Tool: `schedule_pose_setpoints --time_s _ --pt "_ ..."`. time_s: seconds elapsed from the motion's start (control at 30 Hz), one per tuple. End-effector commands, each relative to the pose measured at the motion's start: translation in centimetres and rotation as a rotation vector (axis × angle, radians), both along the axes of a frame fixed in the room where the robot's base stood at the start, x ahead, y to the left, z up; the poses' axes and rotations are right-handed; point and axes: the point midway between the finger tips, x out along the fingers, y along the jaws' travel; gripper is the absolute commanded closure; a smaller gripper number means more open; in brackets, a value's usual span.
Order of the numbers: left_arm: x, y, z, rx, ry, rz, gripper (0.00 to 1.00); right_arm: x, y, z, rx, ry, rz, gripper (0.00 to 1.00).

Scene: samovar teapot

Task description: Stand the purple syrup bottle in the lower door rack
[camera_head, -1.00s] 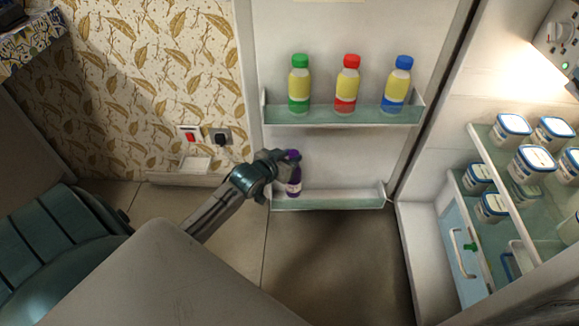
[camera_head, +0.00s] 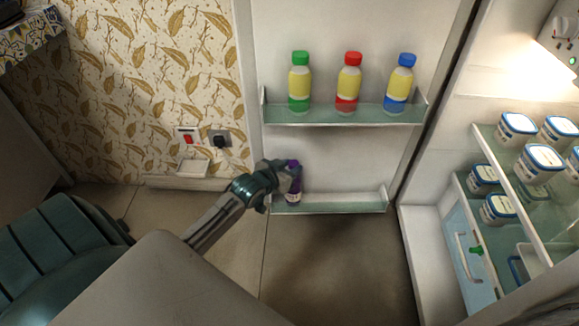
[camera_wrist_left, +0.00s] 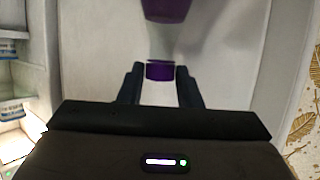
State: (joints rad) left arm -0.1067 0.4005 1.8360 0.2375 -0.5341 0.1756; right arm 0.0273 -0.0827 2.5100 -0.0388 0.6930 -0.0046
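The purple syrup bottle (camera_head: 294,197) is upright at the left end of the lower door rack (camera_head: 340,206), its lower part behind the rack's front edge. I cannot tell whether its base touches the rack floor. My left gripper (camera_head: 289,172) is at its upper part, shut on it. In the left wrist view the bottle's purple band (camera_wrist_left: 159,70) lies between the two dark fingers (camera_wrist_left: 160,88), and a purple part shows at the top edge. My right gripper is not in view.
The upper door rack (camera_head: 345,115) holds green (camera_head: 299,82), red (camera_head: 349,82) and blue (camera_head: 400,84) capped bottles. The lower rack is clear right of the purple bottle. Fridge shelves with several white tubs (camera_head: 538,163) stand at right. A wall socket (camera_head: 220,138) is at left.

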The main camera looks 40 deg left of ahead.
Motion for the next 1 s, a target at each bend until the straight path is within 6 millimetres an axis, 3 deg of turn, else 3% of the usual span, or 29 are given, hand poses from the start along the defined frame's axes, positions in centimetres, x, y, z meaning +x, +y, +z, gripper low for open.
schedule_pose_setpoints --time_s 0.1,0.57,0.77,1.0 --pt "0.0 0.0 0.0 0.0 0.0 0.0 0.5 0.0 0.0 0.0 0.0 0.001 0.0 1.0" --pt "-0.8 0.1 0.7 0.002 0.001 0.0 0.5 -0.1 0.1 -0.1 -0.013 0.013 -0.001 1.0" --pt "-2.9 0.0 1.7 0.002 0.001 -0.002 0.5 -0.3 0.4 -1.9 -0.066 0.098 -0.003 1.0" --pt "-7.7 0.1 3.8 0.003 0.003 -0.002 0.5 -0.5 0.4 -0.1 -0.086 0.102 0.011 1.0"
